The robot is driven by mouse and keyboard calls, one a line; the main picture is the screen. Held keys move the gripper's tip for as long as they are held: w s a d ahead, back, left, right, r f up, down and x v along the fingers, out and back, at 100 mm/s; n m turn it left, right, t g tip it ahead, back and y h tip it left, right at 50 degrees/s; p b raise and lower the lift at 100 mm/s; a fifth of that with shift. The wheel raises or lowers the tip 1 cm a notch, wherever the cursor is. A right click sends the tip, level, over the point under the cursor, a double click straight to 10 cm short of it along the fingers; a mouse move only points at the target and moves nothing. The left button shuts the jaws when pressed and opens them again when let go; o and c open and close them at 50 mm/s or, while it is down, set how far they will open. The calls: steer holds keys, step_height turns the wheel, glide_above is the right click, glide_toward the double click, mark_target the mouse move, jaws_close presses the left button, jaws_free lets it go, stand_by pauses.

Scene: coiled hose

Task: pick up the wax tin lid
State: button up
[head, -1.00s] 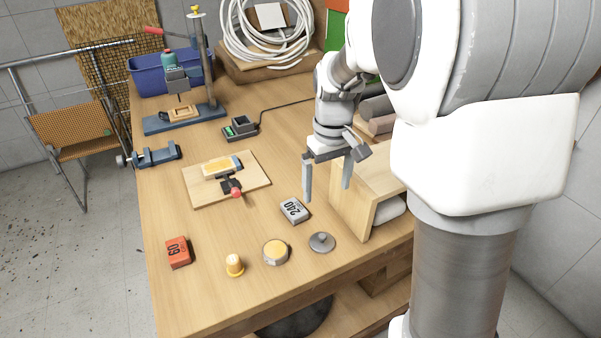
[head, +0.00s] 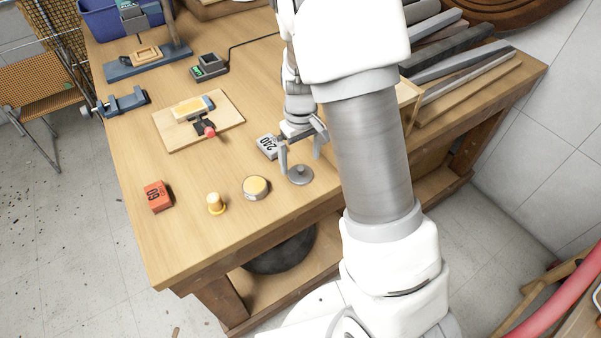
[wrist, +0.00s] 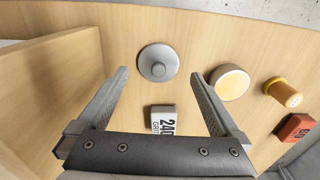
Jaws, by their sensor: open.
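The wax tin lid (head: 300,174) is a grey round disc with a small knob on top, lying flat on the workbench near its front edge. In the wrist view the lid (wrist: 158,63) lies ahead of the fingertips, roughly midway between their lines. The open tin (head: 256,187) with yellowish wax stands left of the lid; it also shows in the wrist view (wrist: 229,82). My gripper (head: 301,163) is open and empty, above the bench near the lid. In the wrist view my gripper (wrist: 159,73) has its fingers wide apart, not touching the lid.
A grey block marked 240 (head: 267,146) lies close to my gripper. A yellow knobbed piece (head: 216,203) and an orange block (head: 158,196) stand further left. A wooden board with a clamped piece (head: 225,125) lies behind. A wooden box wall (wrist: 50,75) rises at left in the wrist view.

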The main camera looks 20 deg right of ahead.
mark_target(300, 168)
step_height(300, 168, down, 4)
steer(key=shift+w+f, duration=0.1)
steer(key=shift+w, duration=0.05)
steer(key=shift+c, duration=0.2)
steer(key=c, duration=1.1)
